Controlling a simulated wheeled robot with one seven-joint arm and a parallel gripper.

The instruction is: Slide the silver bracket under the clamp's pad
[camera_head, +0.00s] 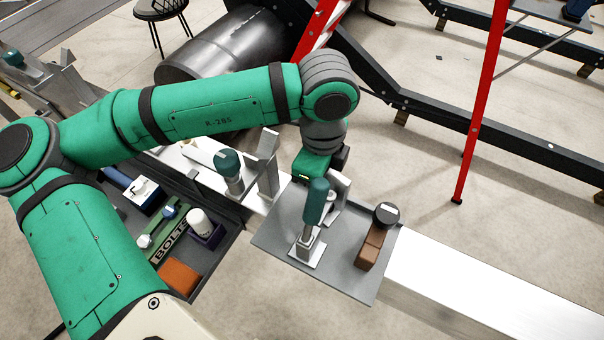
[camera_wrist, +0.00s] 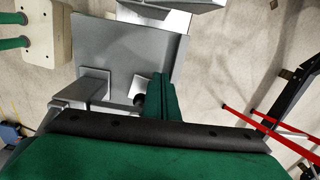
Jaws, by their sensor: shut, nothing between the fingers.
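The clamp (camera_head: 308,250) stands on a grey plate (camera_head: 276,230), with its green handle (camera_head: 317,202) upright. The silver bracket (camera_head: 340,187) appears just behind the handle, partly hidden by it. The clamp's pad cannot be made out clearly. My gripper (camera_head: 320,168) is above the back of the plate, close to the bracket, its fingertips hidden there. In the wrist view my gripper (camera_wrist: 161,80) is shut and empty beside a small pale part (camera_wrist: 140,87). An upright silver part (camera_wrist: 93,83) stands farther left; I cannot tell whether it belongs to clamp or bracket.
A brown block with a black round top (camera_head: 372,243) stands at the plate's right. Another green-handled clamp (camera_head: 230,165) and a tall silver upright (camera_head: 268,165) stand left of the plate. A tray of parts (camera_head: 190,265) lies lower left. The silver beam (camera_head: 480,290) is bare at right.

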